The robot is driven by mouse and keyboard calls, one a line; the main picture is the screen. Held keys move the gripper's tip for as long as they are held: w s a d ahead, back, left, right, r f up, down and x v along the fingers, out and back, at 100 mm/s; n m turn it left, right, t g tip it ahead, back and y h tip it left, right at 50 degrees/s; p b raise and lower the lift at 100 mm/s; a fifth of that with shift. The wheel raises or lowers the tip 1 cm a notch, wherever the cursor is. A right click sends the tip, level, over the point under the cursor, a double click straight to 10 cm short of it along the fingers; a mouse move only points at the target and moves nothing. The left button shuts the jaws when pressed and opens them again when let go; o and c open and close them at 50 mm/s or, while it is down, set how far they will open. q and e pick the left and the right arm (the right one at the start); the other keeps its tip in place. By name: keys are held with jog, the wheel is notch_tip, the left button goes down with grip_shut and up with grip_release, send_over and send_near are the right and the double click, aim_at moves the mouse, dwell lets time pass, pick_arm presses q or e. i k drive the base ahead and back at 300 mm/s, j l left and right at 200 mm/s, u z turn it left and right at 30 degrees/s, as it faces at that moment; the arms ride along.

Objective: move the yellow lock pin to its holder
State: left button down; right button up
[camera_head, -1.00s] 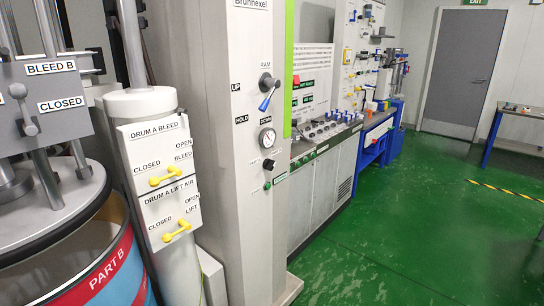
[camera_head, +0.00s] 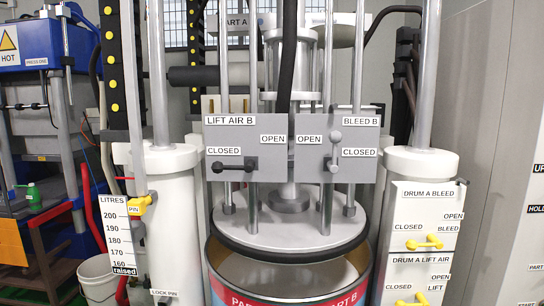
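The yellow lock pin (camera_head: 140,204) sits at the upper part of the left white column, beside a small PIN label (camera_head: 134,210) and at the foot of a thin grey rod. It seems to be seated in the column there, but its shaft is hidden. Lower on the same column is a LOCK PIN label (camera_head: 163,293) at the bottom edge of the view. A small dark part shows by that label; the holder itself is mostly cut off or too small to make out. Neither of my grippers is in view.
A LITRES scale (camera_head: 122,235) is on the left column. The grey panel (camera_head: 290,148) has two levers. Yellow handles (camera_head: 425,243) are on the right column. A white bucket (camera_head: 98,280) stands at left.

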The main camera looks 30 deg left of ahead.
aim_at(137, 206)
jog(key=u, duration=1.85)
